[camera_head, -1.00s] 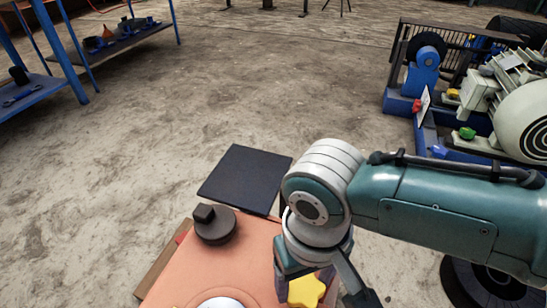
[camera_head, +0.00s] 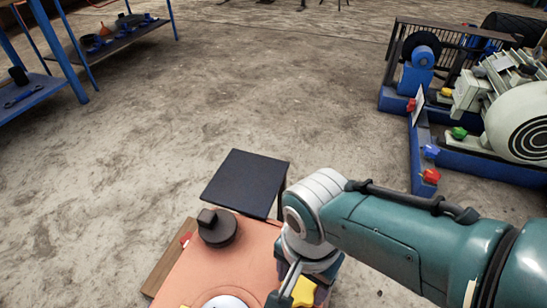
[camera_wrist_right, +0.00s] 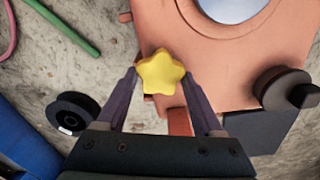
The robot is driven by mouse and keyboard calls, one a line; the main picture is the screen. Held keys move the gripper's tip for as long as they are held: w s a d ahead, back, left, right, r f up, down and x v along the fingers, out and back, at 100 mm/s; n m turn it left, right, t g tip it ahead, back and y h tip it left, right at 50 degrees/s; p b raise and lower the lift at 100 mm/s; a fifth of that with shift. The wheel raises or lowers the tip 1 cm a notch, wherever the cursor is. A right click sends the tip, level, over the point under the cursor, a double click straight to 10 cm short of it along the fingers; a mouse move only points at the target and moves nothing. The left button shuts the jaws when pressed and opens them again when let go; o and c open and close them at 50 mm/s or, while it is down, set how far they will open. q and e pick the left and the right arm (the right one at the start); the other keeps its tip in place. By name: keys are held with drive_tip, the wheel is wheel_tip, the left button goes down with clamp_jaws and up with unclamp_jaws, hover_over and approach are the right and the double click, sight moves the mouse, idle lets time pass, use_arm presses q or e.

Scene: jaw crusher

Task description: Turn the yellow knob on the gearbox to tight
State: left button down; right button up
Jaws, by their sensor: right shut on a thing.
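The gearbox is a salmon-orange housing (camera_head: 258,262) at the bottom of the head view; it also fills the upper right of the right wrist view (camera_wrist_right: 225,55). The yellow star-shaped knob (camera_head: 304,292) is at its right side, partly hidden by my right wrist. In the right wrist view the knob (camera_wrist_right: 161,72) sits between the fingertips of my right gripper (camera_wrist_right: 160,80), one finger on each side. My right gripper (camera_head: 296,290) is shut on the knob. No tight mark is readable. My left gripper is not in view.
A black cap (camera_head: 216,228) stands on the gearbox, with a dark flat plate (camera_head: 245,182) behind it. A blue-framed machine (camera_head: 480,160) with red, green, blue and yellow knobs stands at right. Blue shelves (camera_head: 110,42) are at far left. Open concrete floor lies between.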

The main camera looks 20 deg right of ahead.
sight(302, 286)
drive_tip(key=m, duration=0.5)
drive_tip(key=shift+m, duration=0.6)
drive_tip(key=o, duration=1.4)
drive_tip(key=shift+d, duration=0.1)
drive_tip(key=shift+r+p, duration=0.1)
drive_tip(key=shift+p, duration=0.2)
wheel_tip(302, 286, up, 10)
drive_tip(key=p, duration=0.9)
